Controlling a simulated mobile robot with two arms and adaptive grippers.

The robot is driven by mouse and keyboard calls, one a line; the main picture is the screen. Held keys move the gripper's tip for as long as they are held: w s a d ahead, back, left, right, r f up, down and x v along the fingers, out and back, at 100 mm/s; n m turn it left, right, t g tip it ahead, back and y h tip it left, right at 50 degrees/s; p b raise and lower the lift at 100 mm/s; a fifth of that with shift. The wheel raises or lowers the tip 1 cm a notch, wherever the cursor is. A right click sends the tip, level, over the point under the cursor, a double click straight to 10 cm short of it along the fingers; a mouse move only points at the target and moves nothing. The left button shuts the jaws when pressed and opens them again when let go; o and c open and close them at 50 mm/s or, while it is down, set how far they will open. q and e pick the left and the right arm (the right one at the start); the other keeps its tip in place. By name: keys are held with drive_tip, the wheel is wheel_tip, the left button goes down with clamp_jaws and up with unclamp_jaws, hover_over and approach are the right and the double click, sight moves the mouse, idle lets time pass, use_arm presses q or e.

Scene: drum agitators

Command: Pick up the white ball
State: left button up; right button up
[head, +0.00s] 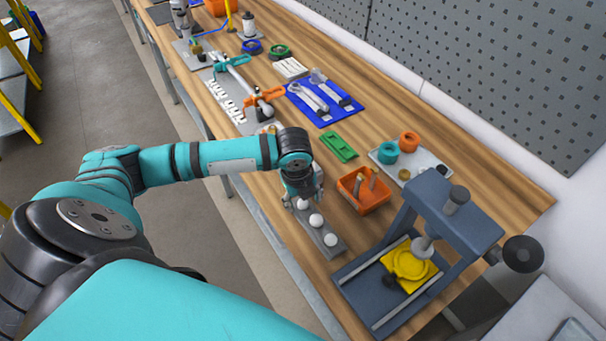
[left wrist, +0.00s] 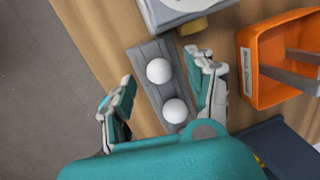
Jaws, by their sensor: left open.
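Several white balls sit in a row on a grey tray (head: 328,250) near the bench's front edge. In the head view one white ball (head: 303,203) is right beneath my left gripper (head: 304,194), with another white ball (head: 316,220) and a third white ball (head: 331,240) farther along the tray. In the left wrist view my left gripper (left wrist: 163,72) is open, its fingers either side of the tray. An upper white ball (left wrist: 159,71) and a lower white ball (left wrist: 175,110) lie between the fingers. No contact shows. My right gripper is not in view.
An orange bin (head: 364,191) with tools stands right of the tray. A blue-grey press (head: 455,215) with a yellow part stands at the near right. A green block (head: 339,147) and a blue mat (head: 325,115) with wrenches lie farther back.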

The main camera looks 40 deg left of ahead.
use_arm(q)
drive_tip(key=shift+w+f, duration=0.1)
drive_tip(key=shift+f, duration=0.55)
clamp_jaws()
drive_tip(key=shift+r, duration=0.1)
